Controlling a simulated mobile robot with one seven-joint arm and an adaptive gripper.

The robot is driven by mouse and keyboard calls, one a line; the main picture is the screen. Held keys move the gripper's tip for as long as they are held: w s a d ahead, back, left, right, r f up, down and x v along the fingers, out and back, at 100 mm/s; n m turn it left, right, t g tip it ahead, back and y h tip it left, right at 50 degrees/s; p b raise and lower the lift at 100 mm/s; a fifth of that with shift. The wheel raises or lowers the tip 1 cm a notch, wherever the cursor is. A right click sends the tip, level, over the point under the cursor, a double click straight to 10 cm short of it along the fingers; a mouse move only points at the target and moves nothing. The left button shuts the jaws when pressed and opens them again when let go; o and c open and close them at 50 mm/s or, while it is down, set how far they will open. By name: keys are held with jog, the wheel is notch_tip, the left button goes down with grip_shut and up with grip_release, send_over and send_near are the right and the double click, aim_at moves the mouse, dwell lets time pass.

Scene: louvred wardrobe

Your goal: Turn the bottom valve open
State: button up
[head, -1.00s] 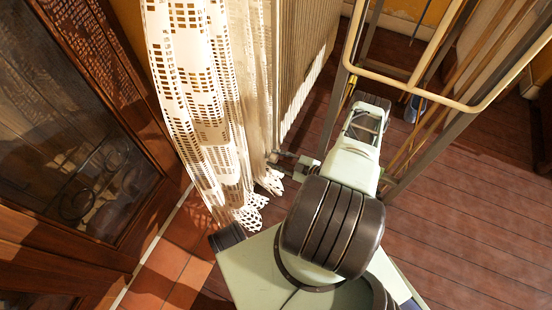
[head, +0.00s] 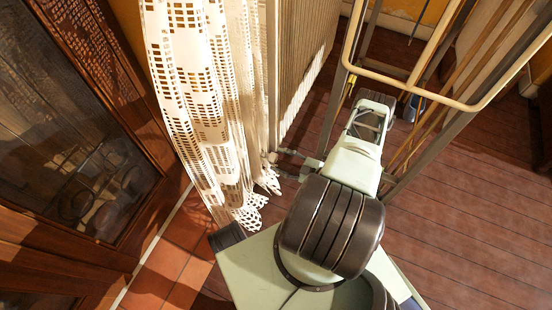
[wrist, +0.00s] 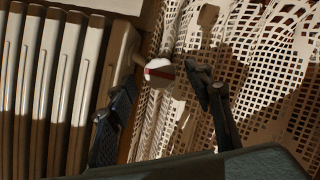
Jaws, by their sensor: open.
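The valve knob (wrist: 160,72), white with a red band, sticks out from the lower end of the radiator in the wrist view. In the head view, it is a small pale shape (head: 271,157) beside the curtain hem. My gripper (wrist: 160,78) is open, with one dark finger to the left of the knob and the other to its right. The knob lies between the fingertip ends, and I cannot tell whether either finger touches it. In the head view my gripper (head: 279,163) reaches left toward the radiator's foot.
The ribbed radiator (head: 307,70) stands behind the lace curtain (head: 190,90), which hangs close to my right finger in the wrist view. A glass-fronted wooden cabinet (head: 120,235) is at the left. A cream metal frame (head: 410,85) stands at the right. The wooden floor (head: 470,240) is clear at the lower right.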

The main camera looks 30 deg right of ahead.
jog(key=shift+v, duration=2.35)
